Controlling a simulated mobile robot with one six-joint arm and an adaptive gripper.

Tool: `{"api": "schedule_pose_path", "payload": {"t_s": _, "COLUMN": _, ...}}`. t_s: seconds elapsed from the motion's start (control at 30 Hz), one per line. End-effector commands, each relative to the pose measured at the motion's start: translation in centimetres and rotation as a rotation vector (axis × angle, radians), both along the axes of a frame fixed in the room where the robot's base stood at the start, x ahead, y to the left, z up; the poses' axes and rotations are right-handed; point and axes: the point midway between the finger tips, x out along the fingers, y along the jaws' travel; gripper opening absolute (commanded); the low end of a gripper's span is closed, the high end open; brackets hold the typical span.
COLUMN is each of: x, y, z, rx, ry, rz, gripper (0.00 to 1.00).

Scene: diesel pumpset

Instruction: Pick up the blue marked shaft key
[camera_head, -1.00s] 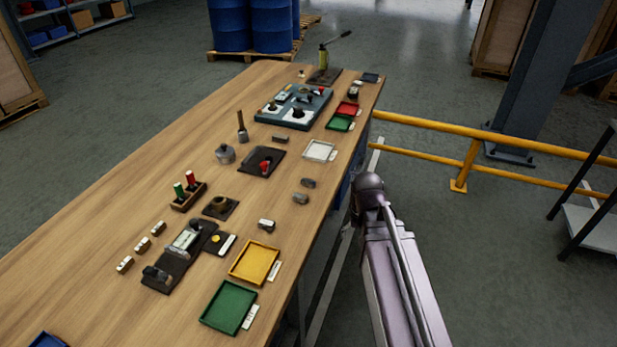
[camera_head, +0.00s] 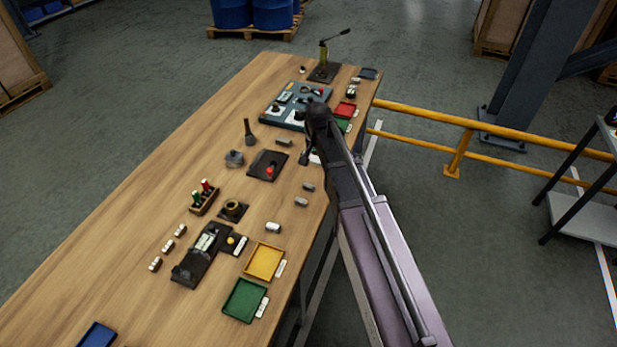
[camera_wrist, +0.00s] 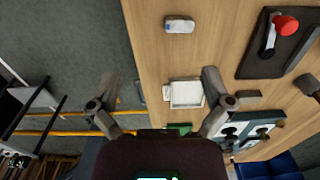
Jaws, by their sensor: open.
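A pale grey block with a small blue mark at its left end, likely the blue marked shaft key (camera_wrist: 180,24), lies on the wooden table near its edge, at the top of the wrist view. In the head view it seems to be the grey block (camera_head: 308,187) just nearer than my gripper, but its mark cannot be made out there. My gripper (camera_wrist: 160,78) is open and empty, its fingers wide apart above the table edge.
A white tray (camera_wrist: 187,94) lies below the key in the wrist view. A red-knobbed fixture (camera_wrist: 272,42) stands to the right, with a dark block (camera_wrist: 248,97) nearby. Another grey block (camera_head: 301,202) lies close by. A yellow rail (camera_head: 440,125) runs beyond the table.

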Motion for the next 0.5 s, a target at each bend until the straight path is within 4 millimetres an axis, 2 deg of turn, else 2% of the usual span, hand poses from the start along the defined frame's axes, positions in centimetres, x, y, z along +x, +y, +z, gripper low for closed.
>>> {"api": "schedule_pose_path", "payload": {"t_s": 0.03, "x": 0.7, "y": 0.6, "z": 1.3, "rx": 0.0, "ry": 0.0, "rz": -0.01, "gripper": 1.0}}
{"api": "schedule_pose_path", "payload": {"t_s": 0.13, "x": 1.3, "y": 1.2, "z": 1.9, "rx": 0.0, "ry": 0.0, "rz": -0.029, "gripper": 1.0}}
{"api": "schedule_pose_path", "payload": {"t_s": 0.5, "x": 1.6, "y": 1.6, "z": 2.1, "rx": 0.0, "ry": 0.0, "rz": -0.045, "gripper": 1.0}}
